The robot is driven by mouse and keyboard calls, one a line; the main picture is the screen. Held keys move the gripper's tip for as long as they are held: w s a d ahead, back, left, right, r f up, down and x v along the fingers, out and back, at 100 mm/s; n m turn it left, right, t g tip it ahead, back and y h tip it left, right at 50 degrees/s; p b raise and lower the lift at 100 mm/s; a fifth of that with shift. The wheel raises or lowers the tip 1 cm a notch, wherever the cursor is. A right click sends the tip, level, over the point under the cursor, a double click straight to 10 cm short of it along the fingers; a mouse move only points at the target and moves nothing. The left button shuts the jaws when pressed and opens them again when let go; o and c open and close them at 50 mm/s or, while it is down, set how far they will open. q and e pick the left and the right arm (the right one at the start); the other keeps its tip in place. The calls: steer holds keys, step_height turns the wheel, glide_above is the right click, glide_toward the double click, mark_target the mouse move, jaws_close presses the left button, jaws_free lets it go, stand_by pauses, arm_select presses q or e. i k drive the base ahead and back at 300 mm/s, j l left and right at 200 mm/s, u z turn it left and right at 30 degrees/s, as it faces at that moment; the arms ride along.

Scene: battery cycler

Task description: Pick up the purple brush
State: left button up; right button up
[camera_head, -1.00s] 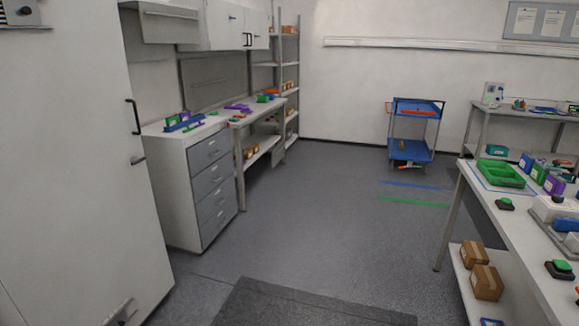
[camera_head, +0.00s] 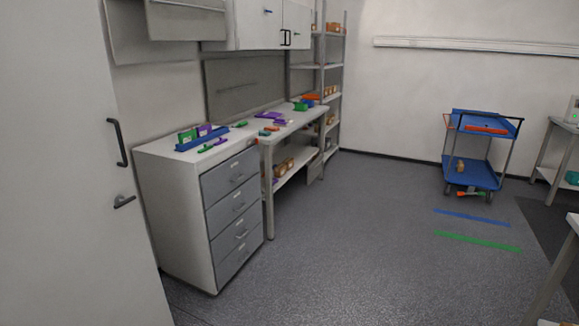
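Small purple items (camera_head: 269,115) lie on the workbench (camera_head: 290,126) along the left wall. They are too small to tell whether one is the purple brush. A purple block (camera_head: 204,130) stands in a blue holder (camera_head: 187,145) on the drawer cabinet, beside a green block (camera_head: 188,136). Neither of my grippers is in view.
A grey-fronted drawer cabinet (camera_head: 172,215) stands left of the workbench, behind a tall white cabinet (camera_head: 60,180). Shelving (camera_head: 340,85) stands in the corner. A blue cart (camera_head: 470,182) is at the back right.

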mark_target(280, 122)
steer(key=i, duration=1.1)
steer(key=i+l+u, duration=0.1)
steer(key=i, duration=0.95)
steer(key=i+l, duration=0.1)
steer(key=i, duration=1)
steer(key=i+z, duration=0.15)
steer(key=z, duration=0.25)
steer(key=i+z, duration=0.15)
steer(key=z, duration=0.55)
steer(key=u, duration=1.2)
steer(key=i+l+u, duration=0.1)
steer(key=u, duration=0.35)
steer(key=i+l+u, duration=0.2)
steer(key=u, duration=0.2)
steer(key=i+l+u, duration=0.15)
steer(key=l, duration=0.2)
steer(key=i+l+u, duration=0.25)
steer(key=l, duration=0.45)
steer(key=i, duration=0.1)
